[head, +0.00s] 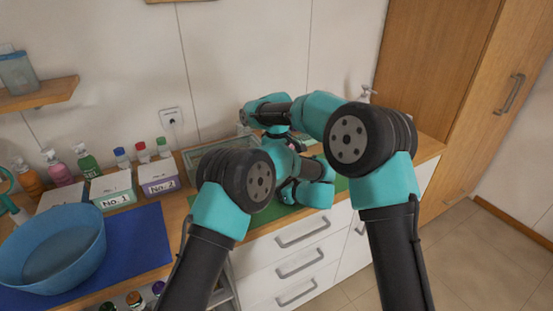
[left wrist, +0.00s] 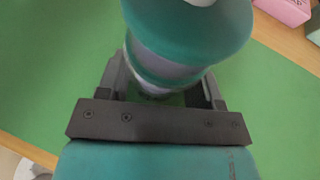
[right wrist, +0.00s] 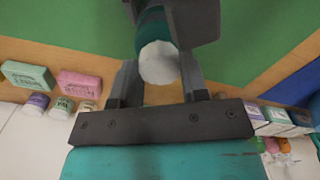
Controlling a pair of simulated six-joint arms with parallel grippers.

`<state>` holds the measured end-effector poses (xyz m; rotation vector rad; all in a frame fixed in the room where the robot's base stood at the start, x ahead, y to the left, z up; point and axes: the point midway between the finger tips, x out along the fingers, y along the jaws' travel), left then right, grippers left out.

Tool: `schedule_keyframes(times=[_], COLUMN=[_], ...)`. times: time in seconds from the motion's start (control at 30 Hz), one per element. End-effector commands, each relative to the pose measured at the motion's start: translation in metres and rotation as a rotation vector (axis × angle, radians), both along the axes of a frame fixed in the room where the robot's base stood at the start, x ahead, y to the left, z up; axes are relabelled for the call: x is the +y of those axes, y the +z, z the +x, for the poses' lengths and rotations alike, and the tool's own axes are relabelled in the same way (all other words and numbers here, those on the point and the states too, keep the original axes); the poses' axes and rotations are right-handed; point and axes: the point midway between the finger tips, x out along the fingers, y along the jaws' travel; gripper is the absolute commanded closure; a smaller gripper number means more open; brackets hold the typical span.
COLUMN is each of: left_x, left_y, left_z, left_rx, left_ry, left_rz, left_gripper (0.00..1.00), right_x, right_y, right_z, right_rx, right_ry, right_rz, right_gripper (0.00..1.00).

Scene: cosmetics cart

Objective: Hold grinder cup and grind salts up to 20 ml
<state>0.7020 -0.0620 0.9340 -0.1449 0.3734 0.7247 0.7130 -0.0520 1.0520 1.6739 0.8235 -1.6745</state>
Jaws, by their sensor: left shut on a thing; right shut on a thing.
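The grinder cup (left wrist: 185,40), teal with a paler grey band, stands in the left wrist view. My left gripper (left wrist: 160,88) is shut on its lower part, one finger on each side, over the green mat (left wrist: 50,80). In the right wrist view a rounded white end (right wrist: 159,62) on a teal body (right wrist: 151,22) lies between the fingers of my right gripper (right wrist: 160,78), which is shut on it. It seems to be the grinder's top. In the head view my arms hide the grinder and both gripper tips. The salts and their level cannot be seen.
A blue bowl (head: 50,248) stands on a blue mat (head: 150,240) at left. Boxes marked No. 3 (head: 113,188) and No. 2 (head: 159,178), several bottles and a clear tray (head: 207,150) line the back. Pink (right wrist: 80,84) and green boxes (right wrist: 28,75) show in the right wrist view.

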Motion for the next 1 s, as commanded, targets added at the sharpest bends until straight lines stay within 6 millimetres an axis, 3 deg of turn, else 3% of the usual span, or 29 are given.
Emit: schedule_keyframes(times=[1.0], left_x=[-0.0001], left_y=[0.0003], left_z=[0.0], left_rx=[0.0], left_ry=[0.0], left_rz=[0.0], left_gripper=[0.72], right_x=[-0.0012], right_y=[0.0001], right_z=[0.0007], right_rx=[-0.001], right_ry=[-0.932], right_rz=[0.001], right_gripper=[0.83])
